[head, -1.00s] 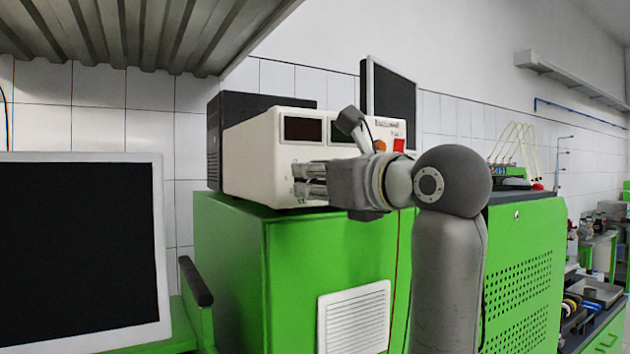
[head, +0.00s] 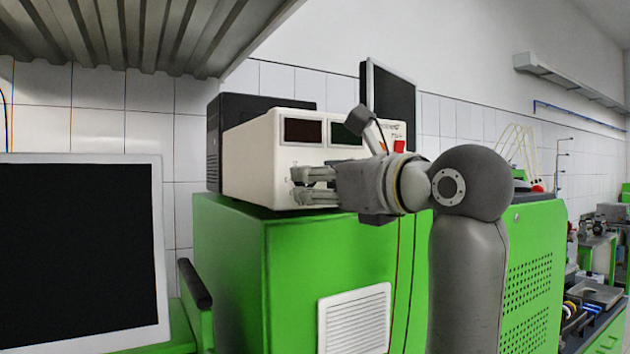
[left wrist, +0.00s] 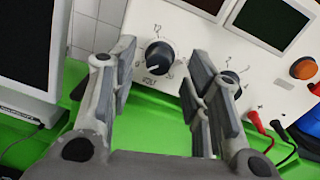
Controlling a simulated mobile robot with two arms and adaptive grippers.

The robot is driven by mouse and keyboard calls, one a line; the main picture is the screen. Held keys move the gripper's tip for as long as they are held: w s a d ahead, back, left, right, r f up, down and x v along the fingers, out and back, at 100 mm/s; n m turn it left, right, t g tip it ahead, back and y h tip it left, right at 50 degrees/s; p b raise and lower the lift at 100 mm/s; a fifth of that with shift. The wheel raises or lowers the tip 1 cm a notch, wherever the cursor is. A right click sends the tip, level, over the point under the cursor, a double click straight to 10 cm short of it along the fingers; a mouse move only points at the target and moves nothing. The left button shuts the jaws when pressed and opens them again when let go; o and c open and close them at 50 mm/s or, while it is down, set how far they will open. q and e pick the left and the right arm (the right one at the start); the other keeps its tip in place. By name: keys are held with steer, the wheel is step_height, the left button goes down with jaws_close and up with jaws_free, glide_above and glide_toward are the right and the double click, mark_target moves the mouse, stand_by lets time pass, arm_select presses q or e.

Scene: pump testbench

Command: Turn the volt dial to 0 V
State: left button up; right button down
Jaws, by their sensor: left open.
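The volt dial (left wrist: 160,57) is a round black knob on the cream power supply (head: 255,160), with "VOLT" printed below it and numbers around it. A pale line shows on its lower left part; the exact reading is too small to tell. My left gripper (head: 296,185) is open in front of the panel's lower left. In the left wrist view its fingers (left wrist: 158,62) stand on either side of the volt dial, apart from each other; I cannot tell whether they touch it. In the head view the dial is hidden behind the gripper. My right gripper is not in view.
A second black dial (left wrist: 230,79) sits right of the volt dial, partly behind a finger. Red and black plugs (left wrist: 252,117) and an orange lamp (left wrist: 303,68) are further right. The supply stands on a green cabinet (head: 300,250). A monitor (head: 80,250) stands at left.

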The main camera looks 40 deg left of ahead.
arm_select(q)
steer(key=v, duration=0.5)
steer(key=shift+s+d, duration=0.1)
steer(key=shift+d, duration=0.25)
